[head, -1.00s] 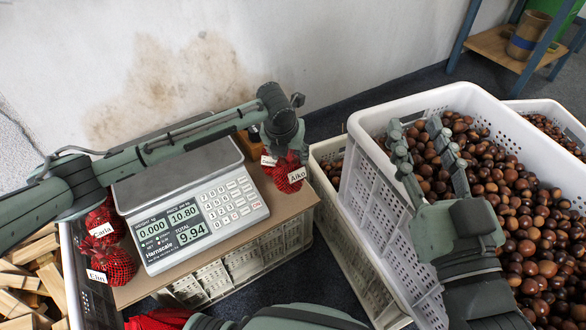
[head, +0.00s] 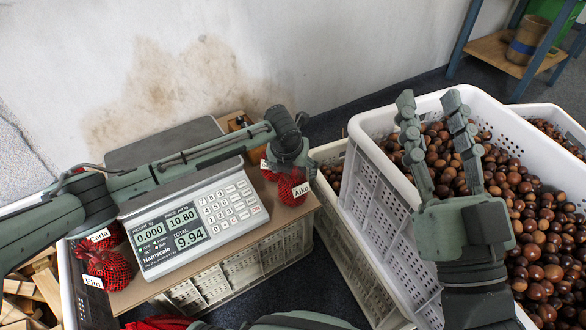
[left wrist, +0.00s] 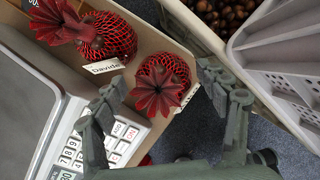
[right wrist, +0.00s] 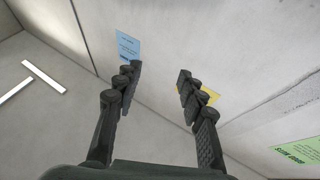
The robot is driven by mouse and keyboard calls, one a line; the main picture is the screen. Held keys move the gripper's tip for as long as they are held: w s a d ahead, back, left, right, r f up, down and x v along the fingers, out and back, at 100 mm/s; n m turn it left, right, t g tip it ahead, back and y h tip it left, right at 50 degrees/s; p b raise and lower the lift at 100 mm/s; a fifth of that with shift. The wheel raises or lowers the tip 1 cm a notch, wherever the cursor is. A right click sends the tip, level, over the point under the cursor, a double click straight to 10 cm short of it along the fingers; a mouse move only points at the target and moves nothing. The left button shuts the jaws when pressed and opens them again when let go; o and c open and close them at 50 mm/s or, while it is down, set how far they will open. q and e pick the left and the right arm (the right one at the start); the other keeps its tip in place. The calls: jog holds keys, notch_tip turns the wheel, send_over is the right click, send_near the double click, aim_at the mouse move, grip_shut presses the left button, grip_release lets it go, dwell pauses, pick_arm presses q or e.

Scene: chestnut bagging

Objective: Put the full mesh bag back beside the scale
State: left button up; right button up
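The red mesh bag labelled Aiko (head: 291,188) stands on the brown tabletop (head: 247,240), at the right of the scale (head: 190,225) near the table edge. It also shows in the left wrist view (left wrist: 162,82), upright, its gathered top between my spread left fingers. My left gripper (head: 290,165) is open above the bag, with a finger on each side; no grip on it shows. A second bag, labelled Davide (left wrist: 108,38), stands behind it. My right gripper (head: 432,105) is open and empty above the chestnut crate (head: 385,200).
Bags labelled Carla (head: 108,238) and Elin (head: 112,268) stand left of the scale. The scale reads 0.000 and total 9.94. The crate wall rises close to the right of the table, with a gap between. Wood pieces (head: 25,290) lie at lower left.

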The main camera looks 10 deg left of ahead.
aim_at(291, 179)
pick_arm(q)
jog(key=shift+r, duration=0.1)
jog(key=shift+s+r, duration=0.1)
jog(key=shift+r, duration=0.2)
jog(key=p+v, duration=0.1)
jog(key=v, duration=0.3)
jog(key=shift+r+p, duration=0.25)
jog(key=shift+p, duration=0.05)
jog(key=p+v, duration=0.1)
jog(key=v, duration=0.5)
jog(key=shift+s+r, duration=0.25)
jog(key=shift+s, duration=0.05)
pick_arm(e)
jog(key=w+d+f+g+h, duration=0.1)
jog(key=d+f+g+h, duration=0.1)
jog(key=f, duration=0.4)
jog(key=w+d+f+g+h, duration=0.1)
jog(key=f+g+h, duration=0.1)
jog(key=f+g, duration=0.2)
jog(key=shift+d+f+g, duration=0.3)
jog(key=shift+d+f, duration=0.05)
jog(key=shift+f, duration=0.9)
jog(key=shift+w, duration=0.1)
